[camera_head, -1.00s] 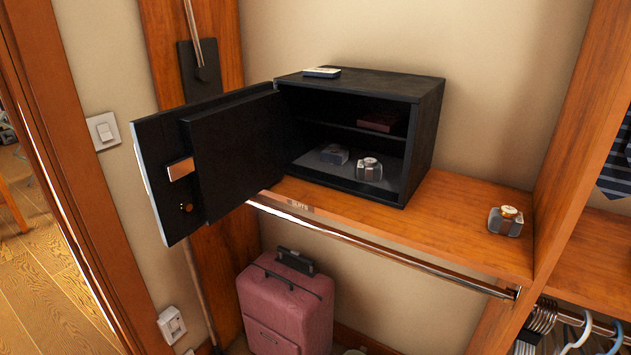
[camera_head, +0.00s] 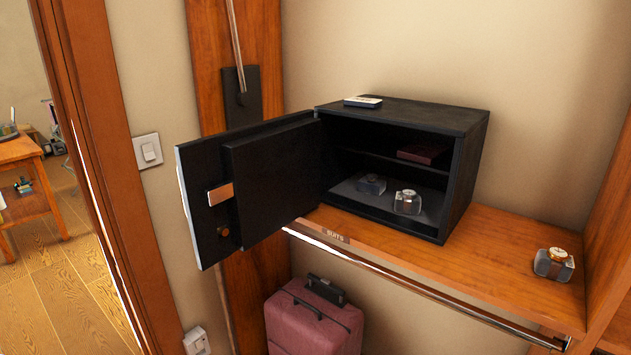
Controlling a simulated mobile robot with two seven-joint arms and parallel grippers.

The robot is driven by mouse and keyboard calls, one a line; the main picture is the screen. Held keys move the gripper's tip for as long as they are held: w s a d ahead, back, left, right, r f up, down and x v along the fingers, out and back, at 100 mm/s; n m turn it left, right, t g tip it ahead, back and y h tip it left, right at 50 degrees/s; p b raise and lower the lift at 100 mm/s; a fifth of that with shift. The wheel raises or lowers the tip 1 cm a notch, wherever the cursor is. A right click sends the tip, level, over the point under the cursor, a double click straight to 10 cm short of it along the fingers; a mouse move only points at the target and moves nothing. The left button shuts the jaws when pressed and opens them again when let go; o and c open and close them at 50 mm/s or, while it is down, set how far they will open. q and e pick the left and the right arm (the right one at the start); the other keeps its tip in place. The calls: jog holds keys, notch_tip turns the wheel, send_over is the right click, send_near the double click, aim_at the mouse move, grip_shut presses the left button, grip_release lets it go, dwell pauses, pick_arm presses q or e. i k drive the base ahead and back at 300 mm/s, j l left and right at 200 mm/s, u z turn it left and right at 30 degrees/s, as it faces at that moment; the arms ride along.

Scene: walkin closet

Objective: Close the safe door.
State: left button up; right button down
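The black safe (camera_head: 466,180) stands on a wooden shelf. Its door (camera_head: 270,172) is hinged on the left side and stands wide open, swung out to the left past the shelf's front edge. The inner face of the door shows a metal latch (camera_head: 220,194) and a round copper-coloured knob (camera_head: 223,231). Inside the safe, a dark red box (camera_head: 422,154) lies on the upper level. Neither of my grippers is in view.
The wooden shelf (camera_head: 500,270) has a metal rod (camera_head: 420,293) under its front edge. A red suitcase (camera_head: 310,322) stands below. A doorway with a table (camera_head: 28,190) beyond is at left.

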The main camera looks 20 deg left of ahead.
aim_at(273, 164)
jog(key=i+j+z, duration=0.1)
jog(key=j+z, duration=0.65)
jog(key=j, duration=0.2)
jog(key=j+z, duration=0.2)
jog(key=j, duration=1.95)
